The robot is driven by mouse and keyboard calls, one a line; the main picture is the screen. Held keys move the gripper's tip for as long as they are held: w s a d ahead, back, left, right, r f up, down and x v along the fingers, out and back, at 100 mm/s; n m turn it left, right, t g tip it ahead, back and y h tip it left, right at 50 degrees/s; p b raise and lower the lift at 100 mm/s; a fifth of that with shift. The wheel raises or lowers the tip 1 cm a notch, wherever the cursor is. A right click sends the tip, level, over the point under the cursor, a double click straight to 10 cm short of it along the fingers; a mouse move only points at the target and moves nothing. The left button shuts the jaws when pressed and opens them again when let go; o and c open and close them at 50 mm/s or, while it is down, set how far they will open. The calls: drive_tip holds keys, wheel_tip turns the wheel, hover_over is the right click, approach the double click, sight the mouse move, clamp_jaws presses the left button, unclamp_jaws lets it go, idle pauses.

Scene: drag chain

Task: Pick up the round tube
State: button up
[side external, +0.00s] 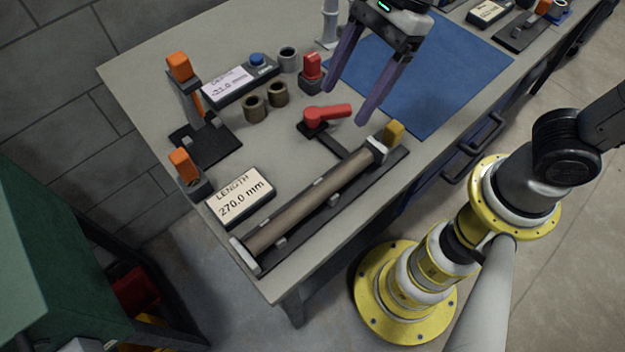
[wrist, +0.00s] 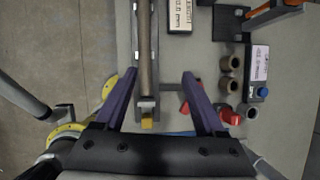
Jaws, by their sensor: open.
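The round tube (side external: 313,202) is a long brown-grey cylinder lying in a dark fixture with light end blocks, near the table's front edge. It also shows in the wrist view (wrist: 145,50), running up from between the fingers. My gripper (side external: 345,106) has two purple fingers spread wide and empty. It hangs above the table over the blue mat side, apart from the tube. In the wrist view my gripper (wrist: 160,85) straddles the near end of the fixture, by its yellow block (wrist: 147,119).
A length display (side external: 240,197) reading 270.0 mm stands beside the tube. A red-handled clamp (side external: 328,113) sits behind it. Short brown rings (side external: 266,100), orange-topped devices (side external: 180,67) and another display (side external: 226,88) stand farther back. The blue mat (side external: 440,80) is mostly clear.

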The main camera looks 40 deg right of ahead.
sight(315, 192)
drive_tip(key=shift+n+g, duration=0.5)
drive_tip(key=x, duration=0.5)
drive_tip(key=s+x, duration=0.1)
drive_tip(key=x, duration=0.5)
drive_tip(key=s+x, duration=0.1)
drive_tip(key=x, duration=0.4)
drive_tip(key=shift+a+f, duration=0.15)
drive_tip(key=shift+a, duration=0.35)
clamp_jaws()
